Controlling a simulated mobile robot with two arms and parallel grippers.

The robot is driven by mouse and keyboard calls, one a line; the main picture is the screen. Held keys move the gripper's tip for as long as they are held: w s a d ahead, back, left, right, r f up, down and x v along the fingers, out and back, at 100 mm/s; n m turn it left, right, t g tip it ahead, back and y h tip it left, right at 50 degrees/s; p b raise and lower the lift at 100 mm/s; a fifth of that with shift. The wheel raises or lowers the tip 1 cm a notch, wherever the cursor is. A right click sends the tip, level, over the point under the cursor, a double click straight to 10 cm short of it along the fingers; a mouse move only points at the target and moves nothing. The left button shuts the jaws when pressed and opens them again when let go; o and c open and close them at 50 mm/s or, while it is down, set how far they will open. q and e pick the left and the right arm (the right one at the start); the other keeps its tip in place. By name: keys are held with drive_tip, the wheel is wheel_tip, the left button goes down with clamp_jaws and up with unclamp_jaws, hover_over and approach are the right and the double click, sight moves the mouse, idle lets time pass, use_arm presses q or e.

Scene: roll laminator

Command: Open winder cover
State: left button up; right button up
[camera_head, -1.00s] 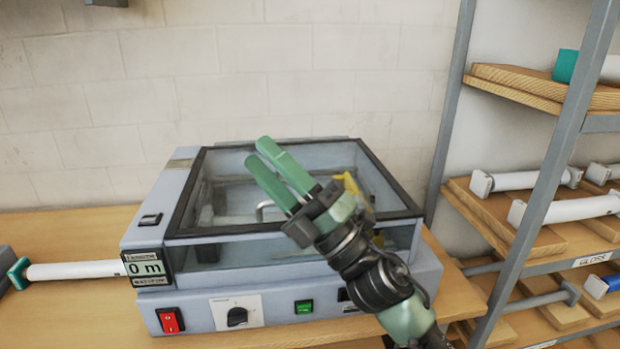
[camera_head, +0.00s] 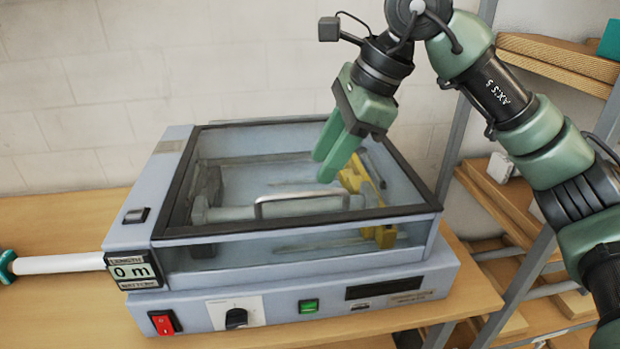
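The laminator (camera_head: 290,285) stands on the wooden table. Its winder cover (camera_head: 230,228), a clear lid with a dark frame, is down. A metal bar handle (camera_head: 302,197) is on the cover near its front edge. A grey roller and yellow parts (camera_head: 378,232) show through the clear panel. My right gripper (camera_head: 327,172) points downward above the cover, behind and a little right of the handle. Its two green fingers look close together, with little or no gap visible, and hold nothing that I can see. My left gripper is not in view.
The laminator's front has a red switch (camera_head: 164,322), a black knob (camera_head: 236,317) and a green button (camera_head: 308,306). A white roll (camera_head: 58,264) sticks out at its left. A shelf rack (camera_head: 545,60) stands on the right, partly behind my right arm.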

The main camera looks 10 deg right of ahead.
sight(311, 194)
drive_tip(key=p+x, duration=0.1)
drive_tip(key=x, duration=0.5)
drive_tip(key=shift+a, duration=0.15)
clamp_jaws()
idle(1.2)
